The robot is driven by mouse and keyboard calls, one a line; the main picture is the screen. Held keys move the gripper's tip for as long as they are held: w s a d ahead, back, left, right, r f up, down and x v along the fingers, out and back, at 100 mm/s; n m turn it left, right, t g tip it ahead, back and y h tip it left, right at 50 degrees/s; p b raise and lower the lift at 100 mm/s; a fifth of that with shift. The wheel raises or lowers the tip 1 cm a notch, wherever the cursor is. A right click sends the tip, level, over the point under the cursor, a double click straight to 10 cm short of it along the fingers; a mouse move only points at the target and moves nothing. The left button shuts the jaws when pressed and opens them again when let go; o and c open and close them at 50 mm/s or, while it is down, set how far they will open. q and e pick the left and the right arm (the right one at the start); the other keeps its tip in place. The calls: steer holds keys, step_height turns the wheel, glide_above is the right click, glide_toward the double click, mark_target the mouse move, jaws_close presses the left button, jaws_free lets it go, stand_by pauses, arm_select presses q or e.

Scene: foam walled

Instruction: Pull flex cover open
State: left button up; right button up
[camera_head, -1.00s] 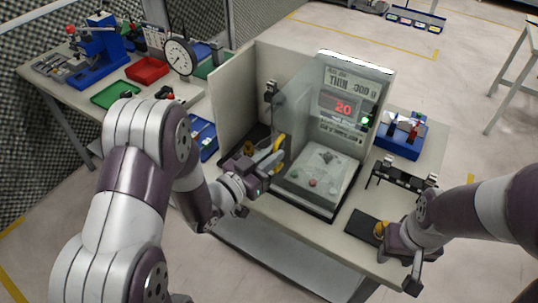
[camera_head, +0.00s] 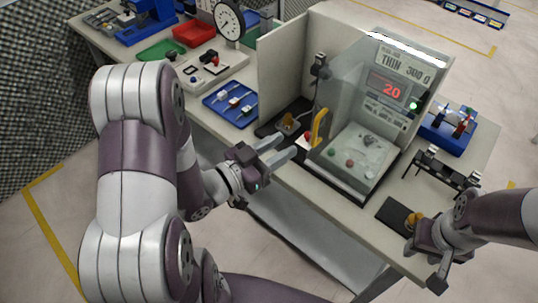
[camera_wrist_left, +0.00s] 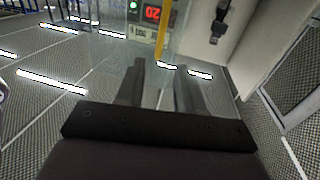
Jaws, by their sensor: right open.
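The flex cover (camera_head: 343,88) is a clear panel on the front left of the boxed machine, with an upright yellow handle (camera_head: 319,127) on its left edge. My left gripper (camera_head: 284,149) is open and empty, left of the handle and a little apart from it. In the left wrist view its two fingers (camera_wrist_left: 160,75) stand apart, with the yellow handle (camera_wrist_left: 163,40) beyond the gap between them. My right gripper (camera_head: 409,238) is open beside an orange knob (camera_head: 412,221) at the table's front right; whether it touches the knob is unclear.
The machine's panel (camera_head: 390,90) shows a red 20 and a green light. Beige walls (camera_head: 285,62) stand left of and behind the cover. A black camera-like part (camera_head: 320,68) is on the wall. A blue tray (camera_head: 230,103) lies left; a black rack (camera_head: 445,172) stands right.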

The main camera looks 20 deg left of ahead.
arm_select(q)
steer(key=shift+v, duration=1.7)
steer(key=s+a+f+n+g+y, duration=0.2)
steer(key=a+f+n+g+y, duration=0.1)
steer(key=a+f+g+y, duration=0.25)
steer(key=s+a+f+n+g+y, duration=0.2)
steer(key=a+f+g+y, duration=0.25)
steer(key=a+f, duration=0.2)
steer(key=s+d+r+n+g, duration=0.1)
steer(key=d+r+g, duration=0.3)
steer(key=d, duration=0.7)
steer(key=shift+s+r+h, duration=0.4)
steer(key=shift+r, duration=0.2)
